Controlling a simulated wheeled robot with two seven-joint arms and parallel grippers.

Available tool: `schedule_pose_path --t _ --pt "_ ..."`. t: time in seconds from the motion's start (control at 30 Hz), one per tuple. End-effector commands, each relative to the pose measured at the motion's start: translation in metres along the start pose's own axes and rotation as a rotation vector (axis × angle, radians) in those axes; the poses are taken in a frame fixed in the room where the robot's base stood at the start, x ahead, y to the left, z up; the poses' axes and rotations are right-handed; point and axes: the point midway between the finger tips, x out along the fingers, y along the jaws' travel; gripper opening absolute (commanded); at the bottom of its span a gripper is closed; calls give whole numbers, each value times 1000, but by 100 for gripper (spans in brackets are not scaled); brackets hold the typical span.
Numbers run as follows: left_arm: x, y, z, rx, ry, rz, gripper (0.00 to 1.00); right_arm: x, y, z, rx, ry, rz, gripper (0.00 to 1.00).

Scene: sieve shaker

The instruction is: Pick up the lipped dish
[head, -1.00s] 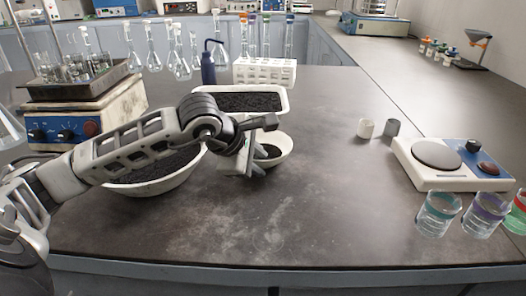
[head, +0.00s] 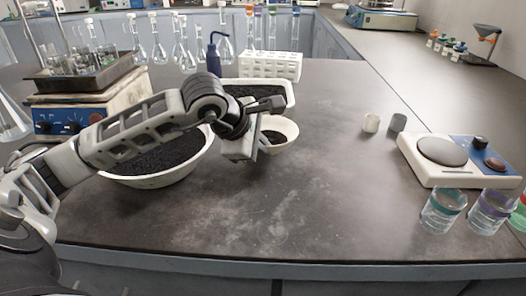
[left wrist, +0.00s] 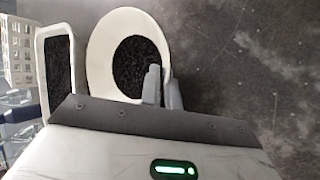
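The lipped dish (head: 285,132) is a small white bowl holding black granules, just right of my left gripper in the head view. In the left wrist view the dish (left wrist: 103,55) looks large and close. My left gripper (head: 255,152) has its fingers at the near rim. In the left wrist view the gripper (left wrist: 163,88) has one finger inside the rim and one outside, close together on the wall. The dish looks slightly raised and tilted; its underside is hidden. My right gripper is not in view.
A large white bowl of black granules (head: 150,182) lies left, under my left arm. A white rectangular tray (head: 292,97) sits behind the dish, with a blue bottle (head: 214,62) and white rack (head: 270,65) beyond. A hotplate (head: 455,175) stands right. The middle table is clear.

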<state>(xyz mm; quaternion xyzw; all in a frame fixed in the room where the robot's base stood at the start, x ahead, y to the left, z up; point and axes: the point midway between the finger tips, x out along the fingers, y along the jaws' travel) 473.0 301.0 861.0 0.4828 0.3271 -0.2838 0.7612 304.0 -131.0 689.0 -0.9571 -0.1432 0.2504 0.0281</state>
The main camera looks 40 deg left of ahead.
Motion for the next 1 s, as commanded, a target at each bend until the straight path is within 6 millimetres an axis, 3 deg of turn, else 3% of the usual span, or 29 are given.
schedule_pose_path --t 0.07,0.3,0.6,0.73,1.0 --pt "-18 9 5 3 -1 10 0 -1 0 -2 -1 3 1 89" --pt "-93 -1 5 6 10 8 0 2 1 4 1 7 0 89" --pt "-131 -26 -1 2 2 13 0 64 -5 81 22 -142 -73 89" --pt "-147 -33 -2 2 1 12 0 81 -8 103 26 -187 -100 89" --pt "-171 -40 -2 1 -1 6 0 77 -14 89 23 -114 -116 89"
